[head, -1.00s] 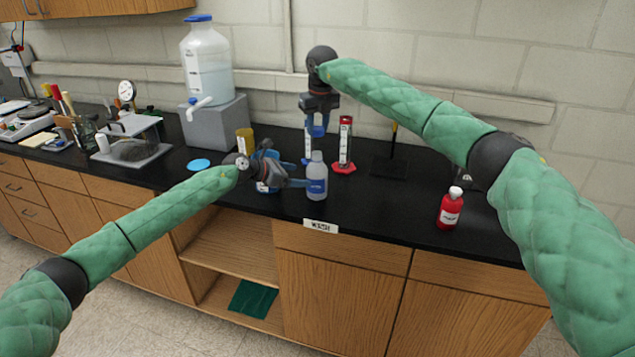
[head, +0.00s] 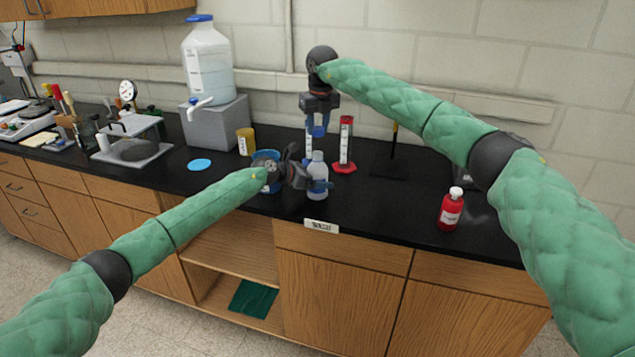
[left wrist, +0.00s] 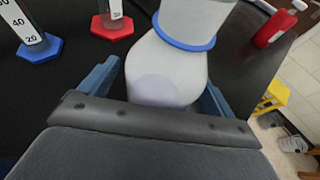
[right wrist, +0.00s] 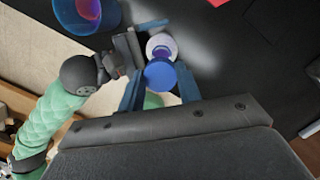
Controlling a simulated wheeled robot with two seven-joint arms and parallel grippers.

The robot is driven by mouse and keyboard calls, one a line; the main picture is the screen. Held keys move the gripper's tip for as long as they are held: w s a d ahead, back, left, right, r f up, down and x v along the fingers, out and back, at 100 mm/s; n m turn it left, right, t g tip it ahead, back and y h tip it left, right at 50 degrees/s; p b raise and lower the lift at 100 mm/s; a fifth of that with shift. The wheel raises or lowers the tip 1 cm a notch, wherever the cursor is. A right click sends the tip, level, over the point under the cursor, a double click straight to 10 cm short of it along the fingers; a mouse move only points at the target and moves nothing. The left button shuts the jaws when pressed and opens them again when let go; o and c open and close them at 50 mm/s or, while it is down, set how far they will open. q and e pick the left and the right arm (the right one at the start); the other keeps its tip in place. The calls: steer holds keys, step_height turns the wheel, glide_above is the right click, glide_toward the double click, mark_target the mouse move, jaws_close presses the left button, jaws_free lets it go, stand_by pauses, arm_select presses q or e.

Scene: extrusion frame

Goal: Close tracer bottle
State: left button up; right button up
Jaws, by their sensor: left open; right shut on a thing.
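The tracer bottle (head: 317,172) is a pale translucent bottle standing upright near the counter's front edge. In the left wrist view the bottle (left wrist: 165,85) has a blue ring at its neck and purplish liquid low inside. My left gripper (head: 318,187) is open, with one finger on each side of the bottle; the left wrist view also shows these fingers (left wrist: 155,90). My right gripper (head: 319,128) points down above the bottle, shut on a blue cap (right wrist: 160,75). In the right wrist view the bottle's open mouth (right wrist: 162,46) shows just beyond the cap, apart from it.
A blue-based cylinder (head: 308,145) and a red-based cylinder (head: 346,150) stand behind the bottle. A blue tub (right wrist: 90,12) is beside my left gripper. A red bottle (head: 451,208) stands to the right, and a blue disc (head: 199,165) lies left.

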mark_target(317, 153)
arm_select(q)
steer(key=c, duration=1.5)
arm_select(e)
steer(key=shift+f, duration=2.45)
steer(key=shift+f, duration=0.1)
steer(key=shift+f, duration=0.8)
steer(key=shift+f, duration=0.5)
